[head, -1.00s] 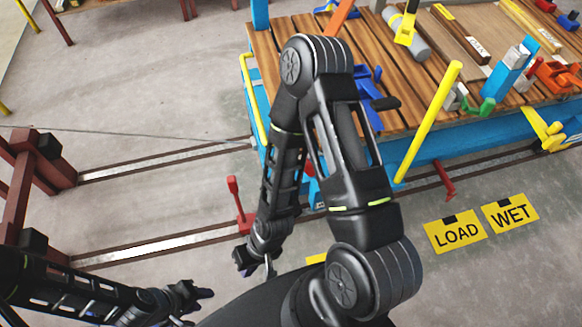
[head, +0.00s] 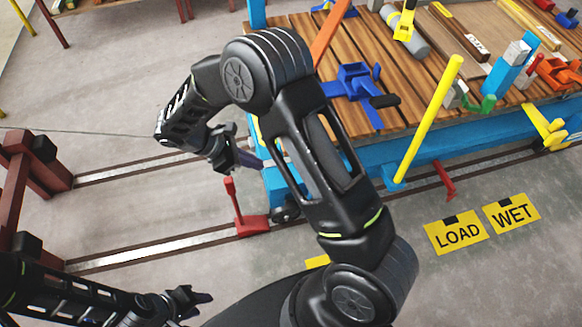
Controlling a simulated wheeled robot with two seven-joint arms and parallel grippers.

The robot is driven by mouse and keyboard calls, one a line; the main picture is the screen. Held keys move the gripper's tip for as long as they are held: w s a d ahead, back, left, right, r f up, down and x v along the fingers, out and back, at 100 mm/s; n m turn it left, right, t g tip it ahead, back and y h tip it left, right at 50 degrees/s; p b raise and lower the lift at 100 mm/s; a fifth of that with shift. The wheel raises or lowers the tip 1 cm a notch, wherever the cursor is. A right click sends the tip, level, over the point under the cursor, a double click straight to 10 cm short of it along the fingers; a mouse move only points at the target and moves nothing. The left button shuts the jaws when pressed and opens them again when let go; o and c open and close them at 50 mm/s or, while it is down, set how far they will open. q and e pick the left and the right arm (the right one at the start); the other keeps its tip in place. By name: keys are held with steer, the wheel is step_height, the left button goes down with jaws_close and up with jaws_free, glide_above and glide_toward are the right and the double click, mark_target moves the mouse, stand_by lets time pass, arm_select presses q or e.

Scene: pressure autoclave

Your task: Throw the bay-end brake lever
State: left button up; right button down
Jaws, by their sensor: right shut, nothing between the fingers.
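A red lever (head: 232,199) stands nearly upright on a red base (head: 252,226) beside the floor rail, at the near left corner of the blue cart. A second red lever (head: 445,180) sits below the cart's long side; I cannot tell which one the bay end is. My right gripper (head: 250,161) is shut and empty, above and behind the first lever, apart from it, near the cart's corner. My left gripper (head: 205,298) hangs low at the left, away from both levers; its fingers are too small to read.
The blue cart (head: 375,158) with its wooden deck fills the upper right, carrying blue and red clamps. A yellow bar (head: 430,118) slants up from its side. A dark red frame (head: 15,190) stands at the left. Floor between the rails is clear.

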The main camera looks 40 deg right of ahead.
steer(key=s+d+f+p, duration=0.2)
steer(key=d+f, duration=0.4)
steer(key=d, duration=0.3)
steer(key=shift+s+d, duration=0.2)
steer(key=shift+s, duration=0.5)
steer(key=shift+f, duration=0.1)
